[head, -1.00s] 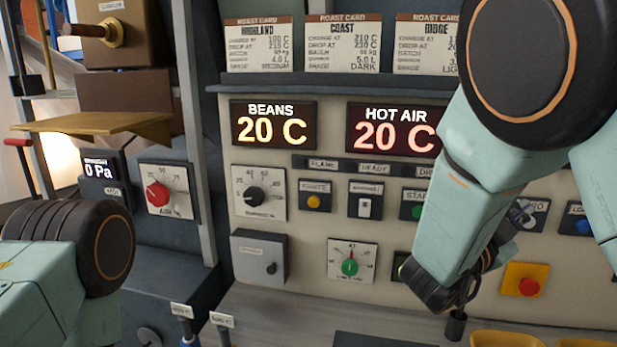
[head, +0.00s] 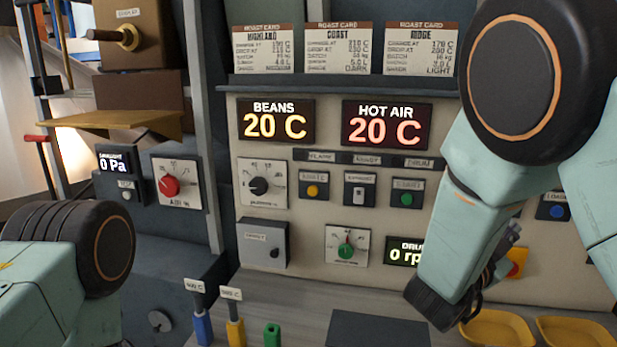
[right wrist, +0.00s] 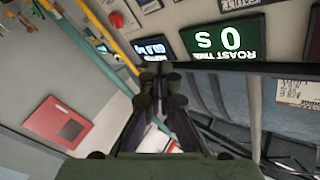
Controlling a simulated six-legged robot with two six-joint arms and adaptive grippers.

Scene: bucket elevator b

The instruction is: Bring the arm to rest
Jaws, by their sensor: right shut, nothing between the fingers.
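My right arm comes in from the right of the head view and hangs in front of the control panel (head: 300,225). The right gripper (head: 490,285) is mostly hidden behind its own dark wrist, low at the right of the panel. In the right wrist view the fingers (right wrist: 160,75) are together with nothing between them. Part of my left arm shows at the lower left of the head view; its gripper is out of the picture.
Yellow trays (head: 497,328) stand on the counter below the right wrist. Blue, yellow and green handled tools (head: 235,332) stand at the counter's front. A red button (head: 515,262) is partly covered by my right arm. A shelf (head: 110,122) juts out at left.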

